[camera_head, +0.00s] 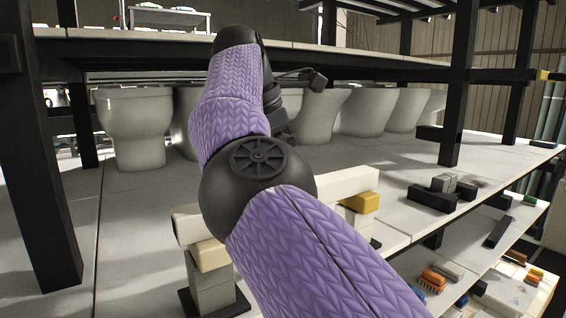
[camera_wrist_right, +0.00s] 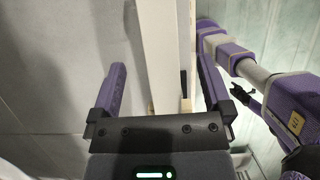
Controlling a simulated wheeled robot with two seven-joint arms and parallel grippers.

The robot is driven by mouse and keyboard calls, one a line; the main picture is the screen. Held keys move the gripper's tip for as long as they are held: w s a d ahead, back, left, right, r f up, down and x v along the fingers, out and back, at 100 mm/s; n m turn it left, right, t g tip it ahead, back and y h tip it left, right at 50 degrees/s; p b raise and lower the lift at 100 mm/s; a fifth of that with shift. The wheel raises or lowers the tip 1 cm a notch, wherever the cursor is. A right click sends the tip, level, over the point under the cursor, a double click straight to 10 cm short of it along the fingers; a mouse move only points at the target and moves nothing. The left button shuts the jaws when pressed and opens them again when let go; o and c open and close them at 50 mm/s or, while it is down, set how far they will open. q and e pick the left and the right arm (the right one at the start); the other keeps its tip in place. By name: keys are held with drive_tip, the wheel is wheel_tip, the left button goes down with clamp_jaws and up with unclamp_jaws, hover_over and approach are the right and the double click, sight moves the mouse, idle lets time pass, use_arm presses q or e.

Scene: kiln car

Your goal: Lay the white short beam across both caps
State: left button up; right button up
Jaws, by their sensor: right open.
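The white short beam (camera_head: 348,182) shows in the head view on both sides of my right arm, which hides its middle. Its left end lies over a tan cap (camera_head: 210,255) on a grey post, and its right end over a yellow cap (camera_head: 361,202); both ends appear to rest there. In the right wrist view, my right gripper (camera_wrist_right: 163,75) is open, with a long white bar (camera_wrist_right: 158,45) passing between its purple fingers with gaps on both sides. This bar looks like the beam. In the head view the right fingers are hidden behind my arm. My left gripper is not seen.
Several grey toilet-shaped wares (camera_head: 137,125) stand behind on the pale deck. A black metal upright (camera_head: 40,150) stands at left and another (camera_head: 457,85) at right. Small dark blocks (camera_head: 433,197) lie at right. A lower shelf holds an orange brush (camera_head: 433,279).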

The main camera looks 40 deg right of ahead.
drive_tip(key=shift+a+r, duration=0.25)
drive_tip(key=shift+r, duration=0.45)
